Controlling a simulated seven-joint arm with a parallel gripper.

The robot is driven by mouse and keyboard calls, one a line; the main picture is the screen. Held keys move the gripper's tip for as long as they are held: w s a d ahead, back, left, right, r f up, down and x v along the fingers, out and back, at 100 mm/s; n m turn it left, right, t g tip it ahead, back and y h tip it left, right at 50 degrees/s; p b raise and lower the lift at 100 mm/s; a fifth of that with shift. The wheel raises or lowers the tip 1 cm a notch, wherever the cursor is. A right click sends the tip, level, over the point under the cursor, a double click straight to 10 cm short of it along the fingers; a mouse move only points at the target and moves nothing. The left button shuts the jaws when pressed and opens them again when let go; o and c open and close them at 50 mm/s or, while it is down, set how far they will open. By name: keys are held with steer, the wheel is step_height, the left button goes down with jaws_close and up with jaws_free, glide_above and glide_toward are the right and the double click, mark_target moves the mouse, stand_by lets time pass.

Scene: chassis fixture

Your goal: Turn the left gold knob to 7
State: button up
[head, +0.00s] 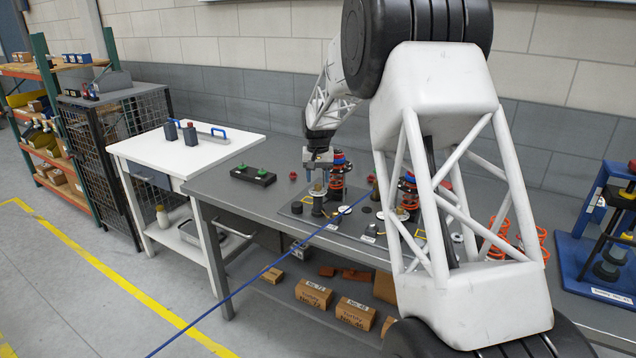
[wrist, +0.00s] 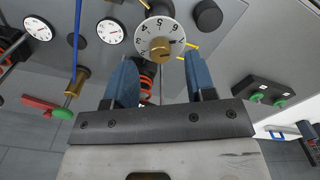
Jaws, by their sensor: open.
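A gold knob (wrist: 160,49) sits on a white numbered dial (wrist: 174,24) in the wrist view. Numerals around 2 to 6 show on the dial; the knob's exact setting is too small to read. My gripper (wrist: 159,63) is open, with its two blue-grey fingers apart and the gold knob showing between and just beyond their tips. Nothing is held. In the head view my gripper (head: 320,164) points down above the left part of the fixture panel (head: 290,210), where the knob is small and hard to make out.
A blue cable (head: 262,272) crosses in front of the bench. Two round gauges (wrist: 110,31) and a black cylinder (wrist: 207,15) are near the dial. A black box with green buttons (head: 253,175) lies to the left.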

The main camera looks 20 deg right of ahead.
mark_target(318, 185)
steer(key=shift+r, duration=2.55)
steer(key=shift+s+r, duration=0.2)
steer(key=shift+s, duration=0.05)
steer(key=s+a+r, duration=0.2)
steer(key=s+r, duration=0.1)
steer(key=s, duration=0.6)
steer(key=s+a+r+n+t, duration=0.1)
steer(key=s+r, duration=0.3)
steer(key=s, duration=0.5)
steer(key=s+a+r, duration=0.2)
steer(key=s+r, duration=0.1)
steer(key=s, duration=0.6)
steer(key=s+a+f+n, duration=0.1)
steer(key=s+f, duration=0.2)
steer(key=s, duration=1.2)
steer(key=s+a+f+t, duration=0.1)
steer(key=s+a+f, duration=0.1)
steer(key=s, duration=1.4)
steer(key=shift+s+f+n+t, duration=0.25)
steer(key=shift+f+n+t, duration=0.05)
steer(key=shift+f+n, duration=0.1)
